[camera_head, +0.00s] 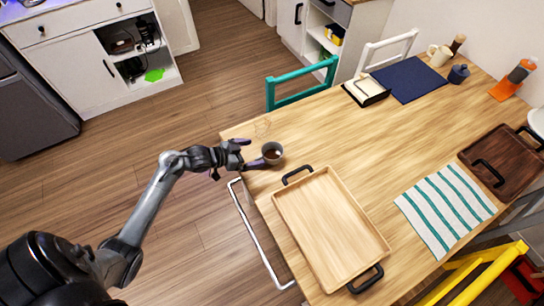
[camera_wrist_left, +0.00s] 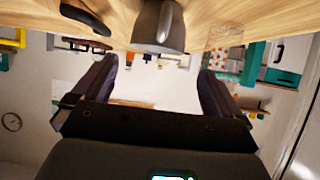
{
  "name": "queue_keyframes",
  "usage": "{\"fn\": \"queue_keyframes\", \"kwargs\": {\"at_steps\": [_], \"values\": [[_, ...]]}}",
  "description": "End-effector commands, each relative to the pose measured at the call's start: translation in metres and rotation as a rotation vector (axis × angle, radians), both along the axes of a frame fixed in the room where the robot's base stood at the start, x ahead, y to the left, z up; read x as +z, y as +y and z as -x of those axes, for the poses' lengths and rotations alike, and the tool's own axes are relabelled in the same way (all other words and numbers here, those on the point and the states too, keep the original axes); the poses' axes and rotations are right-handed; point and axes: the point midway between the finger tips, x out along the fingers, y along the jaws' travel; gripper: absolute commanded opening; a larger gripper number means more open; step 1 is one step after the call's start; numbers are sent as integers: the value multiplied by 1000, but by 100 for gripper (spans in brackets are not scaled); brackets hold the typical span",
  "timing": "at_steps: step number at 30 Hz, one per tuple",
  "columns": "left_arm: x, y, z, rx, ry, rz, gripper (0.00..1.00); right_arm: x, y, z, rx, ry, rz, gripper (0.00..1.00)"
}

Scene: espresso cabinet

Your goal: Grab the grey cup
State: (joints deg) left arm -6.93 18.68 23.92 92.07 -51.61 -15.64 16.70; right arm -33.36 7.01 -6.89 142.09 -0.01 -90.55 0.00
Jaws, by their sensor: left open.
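The grey cup (camera_head: 272,153) stands upright near the left corner of the wooden table and has something dark inside. My left gripper (camera_head: 251,155) is open and empty at the table's left edge, just left of the cup, with its fingers pointing toward it. In the left wrist view, which is upside down, the cup (camera_wrist_left: 158,26) is at the top centre, ahead of the gap between the two spread fingers (camera_wrist_left: 156,82). A gap seems to remain between fingers and cup. My right gripper is in neither view.
A wooden tray (camera_head: 287,217) with black handles lies close to the cup's lower right. A faint clear glass (camera_head: 262,126) stands just behind the cup. A teal chair (camera_head: 299,86) is at the far edge. A striped cloth (camera_head: 424,222) lies to the right.

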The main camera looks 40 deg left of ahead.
Motion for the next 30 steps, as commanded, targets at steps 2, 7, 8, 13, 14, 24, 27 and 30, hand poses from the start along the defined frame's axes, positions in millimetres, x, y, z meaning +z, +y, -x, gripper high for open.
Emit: {"fn": "queue_keyframes", "kwargs": {"at_steps": [2,7,8,13,14,24,27,30], "values": [[-7,-4,-10,2,0,1,100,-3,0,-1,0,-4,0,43],[-14,-10,-22,0,0,1,100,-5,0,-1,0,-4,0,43],[-14,-10,-23,0,0,0,100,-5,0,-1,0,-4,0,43],[-20,-13,-29,1,2,2,100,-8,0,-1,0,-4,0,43],[-22,-15,-32,1,1,2,100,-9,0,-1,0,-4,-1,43],[-42,-29,-61,1,1,-1,100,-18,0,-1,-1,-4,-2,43],[-43,-30,-64,1,1,0,100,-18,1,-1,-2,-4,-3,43],[-43,-30,-64,1,2,-1,100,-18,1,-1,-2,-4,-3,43]]}}
